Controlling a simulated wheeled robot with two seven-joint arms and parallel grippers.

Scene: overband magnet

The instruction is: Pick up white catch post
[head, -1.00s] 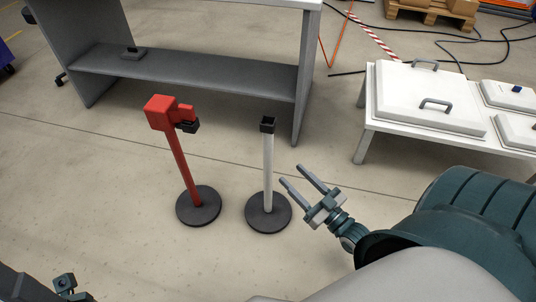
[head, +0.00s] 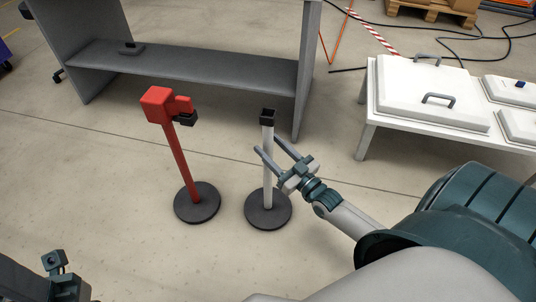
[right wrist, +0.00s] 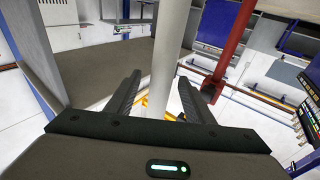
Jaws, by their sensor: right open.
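The white catch post (head: 268,178) stands upright on a round dark base (head: 268,209), with a black cap on top. My right gripper (head: 267,145) is open, and its two fingers lie one on each side of the post's upper part. In the right wrist view the white shaft (right wrist: 168,45) runs between the open fingers (right wrist: 160,77) with a gap on both sides.
A red post (head: 175,155) with a boxy head stands close on the left. A grey bench with a shelf (head: 190,68) is behind. A white table (head: 440,133) with lidded panels is at the right. Open floor lies in front of the posts.

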